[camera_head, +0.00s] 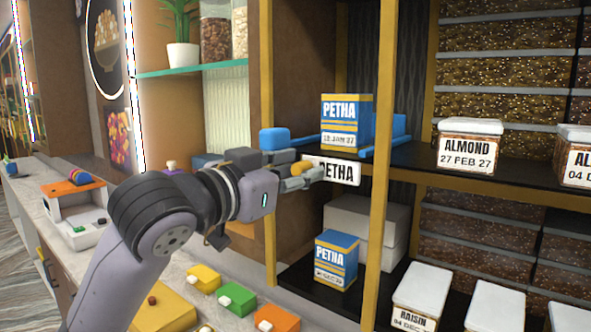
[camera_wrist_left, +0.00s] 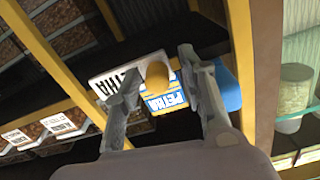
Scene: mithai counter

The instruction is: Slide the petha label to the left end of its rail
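The white PETHA label (camera_head: 345,173) is on the front edge of the upper shelf, left of the yellow post. A yellow-orange round knob (camera_head: 301,168) shows at its left part. In the left wrist view the label (camera_wrist_left: 103,81) and the knob (camera_wrist_left: 157,77) show beyond the fingers. My left gripper (camera_head: 308,178) is at the label's left part. Its fingers (camera_wrist_left: 160,68) are open, one on each side of the knob, with small gaps seen. The rail itself is largely hidden by the gripper and label. My right gripper is not in view.
A blue and yellow PETHA box (camera_head: 345,122) stands above the label, among blue pieces (camera_head: 274,139). Yellow posts (camera_head: 380,190) flank the bay. Another PETHA box (camera_head: 336,258) is on the lower shelf. ALMOND boxes (camera_head: 468,145) stand at right. Coloured boxes (camera_head: 201,277) lie on the counter.

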